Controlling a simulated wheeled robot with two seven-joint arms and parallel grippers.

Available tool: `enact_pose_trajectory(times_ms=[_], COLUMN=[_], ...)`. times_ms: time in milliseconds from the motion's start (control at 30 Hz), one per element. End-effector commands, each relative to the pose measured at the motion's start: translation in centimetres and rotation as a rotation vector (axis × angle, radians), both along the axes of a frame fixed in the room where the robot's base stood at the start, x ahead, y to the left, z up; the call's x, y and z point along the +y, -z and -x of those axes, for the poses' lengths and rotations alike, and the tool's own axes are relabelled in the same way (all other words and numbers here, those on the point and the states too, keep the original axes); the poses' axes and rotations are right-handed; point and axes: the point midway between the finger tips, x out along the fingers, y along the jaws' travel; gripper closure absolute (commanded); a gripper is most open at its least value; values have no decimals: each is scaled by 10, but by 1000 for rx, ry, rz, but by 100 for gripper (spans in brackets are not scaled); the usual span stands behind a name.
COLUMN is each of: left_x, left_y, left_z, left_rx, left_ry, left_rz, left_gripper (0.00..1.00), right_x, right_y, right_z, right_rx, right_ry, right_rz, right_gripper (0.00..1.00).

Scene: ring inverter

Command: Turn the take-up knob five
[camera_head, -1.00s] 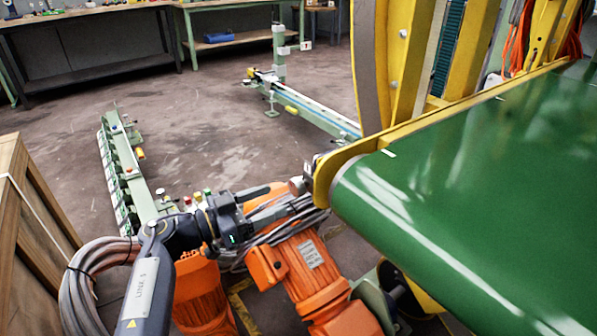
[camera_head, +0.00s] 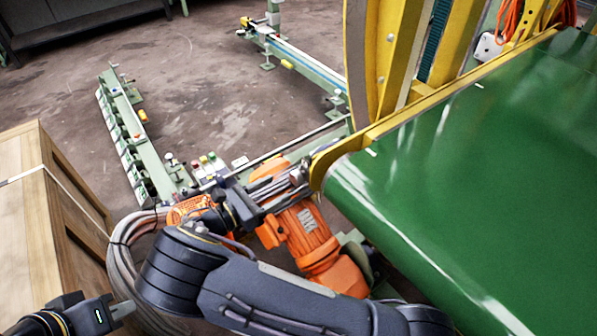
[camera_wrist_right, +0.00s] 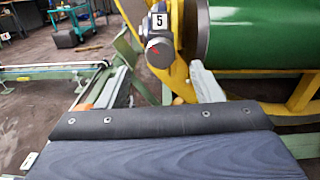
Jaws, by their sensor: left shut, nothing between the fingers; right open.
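The take-up knob five (camera_wrist_right: 159,53) shows in the right wrist view as a round grey knob with a red mark, below a white label (camera_wrist_right: 159,20) reading 5. It sits on the yellow frame just left of the green roller. In the head view this gripper is at the near-left belt corner, open, and the knob cannot be made out there. My left gripper (camera_head: 120,309) is shut and empty at the bottom left, far from the knob.
The green belt (camera_head: 470,180) and its yellow frame (camera_head: 430,105) fill the right. Orange motors (camera_head: 310,235) sit below my right wrist. A wooden crate (camera_head: 30,225) stands at the left. A pale green rail (camera_head: 135,135) lies on the floor, with open floor beyond it.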

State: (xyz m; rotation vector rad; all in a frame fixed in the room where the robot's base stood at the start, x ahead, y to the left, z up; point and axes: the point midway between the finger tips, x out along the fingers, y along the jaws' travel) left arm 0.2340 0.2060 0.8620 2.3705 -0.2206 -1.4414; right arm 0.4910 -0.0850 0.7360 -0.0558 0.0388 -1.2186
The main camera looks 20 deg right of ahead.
Motion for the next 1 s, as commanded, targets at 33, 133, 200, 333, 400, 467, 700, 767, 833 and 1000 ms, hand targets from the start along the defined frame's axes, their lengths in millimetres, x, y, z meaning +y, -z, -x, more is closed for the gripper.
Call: enact_pose_trajectory(times_ms=[33, 133, 200, 333, 400, 467, 700, 767, 833, 1000], left_x=[0, 0, 0, 0, 0, 0, 0, 0, 0, 0], left_y=[1, 1, 1, 1, 1, 1, 1, 1, 1, 1], left_z=[0, 0, 0, 0, 0, 0, 0, 0, 0, 0], left_rx=[0, 0, 0, 0, 0, 0, 0, 0, 0, 0], left_ry=[0, 0, 0, 0, 0, 0, 0, 0, 0, 0], left_rz=[0, 0, 0, 0, 0, 0, 0, 0, 0, 0], left_gripper=[100, 100, 100, 100, 100, 100, 100, 100, 100, 100], right_x=[-8, -24, -35, -52, -58, -62, -66, -66, -66, -65], right_y=[1, 1, 0, 1, 0, 1, 0, 0, 0, 0], right_z=[-2, -7, -12, -18, -20, -22, -23, -23, -23, -23], right_rx=[0, -3, -3, -4, -5, -5, -6, -6, -6, -6], right_ry=[5, 6, 6, 5, 5, 4, 4, 4, 4, 3], right_rz=[1, 0, 0, -1, -1, -1, -2, -2, -2, -2], right_gripper=[40, 40, 40, 40, 40, 40, 40, 40, 47, 69])
